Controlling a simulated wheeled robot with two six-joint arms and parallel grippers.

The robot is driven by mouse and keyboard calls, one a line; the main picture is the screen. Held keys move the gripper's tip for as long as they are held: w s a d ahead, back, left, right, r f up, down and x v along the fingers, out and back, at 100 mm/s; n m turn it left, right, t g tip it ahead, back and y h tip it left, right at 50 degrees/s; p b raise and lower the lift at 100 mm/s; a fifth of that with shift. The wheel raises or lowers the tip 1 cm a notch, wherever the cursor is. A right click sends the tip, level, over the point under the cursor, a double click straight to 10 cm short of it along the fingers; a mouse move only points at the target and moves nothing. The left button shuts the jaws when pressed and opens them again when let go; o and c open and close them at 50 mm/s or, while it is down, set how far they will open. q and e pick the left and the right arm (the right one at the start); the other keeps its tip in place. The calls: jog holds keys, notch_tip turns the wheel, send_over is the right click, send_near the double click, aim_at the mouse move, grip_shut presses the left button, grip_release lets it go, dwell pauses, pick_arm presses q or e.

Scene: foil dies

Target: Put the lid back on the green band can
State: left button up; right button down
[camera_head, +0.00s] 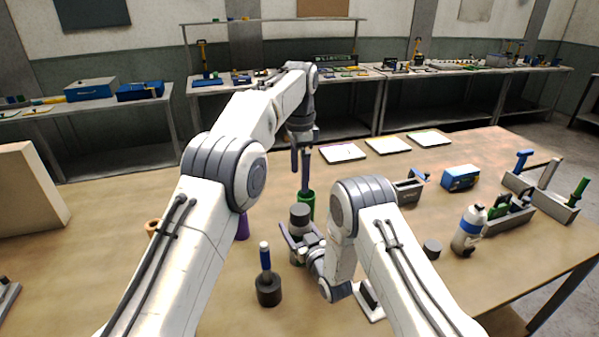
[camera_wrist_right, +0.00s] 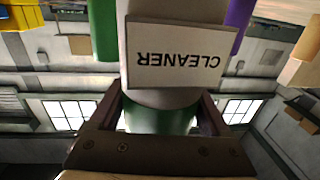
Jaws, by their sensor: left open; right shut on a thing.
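My right gripper (camera_head: 303,240) is shut around a pale can (camera_head: 296,258). In the right wrist view the can is upside down, with a CLEANER label (camera_wrist_right: 175,58) and a green band (camera_wrist_right: 160,118) between the fingers. A dark grey cylindrical piece (camera_head: 299,216) shows at the can's top; I cannot tell whether it is the lid, seated or loose.
A dark jar with a blue handle (camera_head: 268,288) stands in front. A white bottle (camera_head: 468,232), a grey tool tray (camera_head: 540,200), a blue box (camera_head: 460,178) and a grey bin (camera_head: 408,192) are at right. A purple object (camera_head: 243,226) is partly behind my left arm.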

grip_release()
pick_arm(q)
notch_tip(320, 180, down, 3)
jog(key=b, duration=0.3)
pick_arm(e)
jog(key=v, duration=1)
jog(key=shift+s, duration=0.2)
pick_arm(q)
jog(key=shift+s+d, duration=0.1)
pick_arm(e)
jog(key=shift+d+r, duration=0.15)
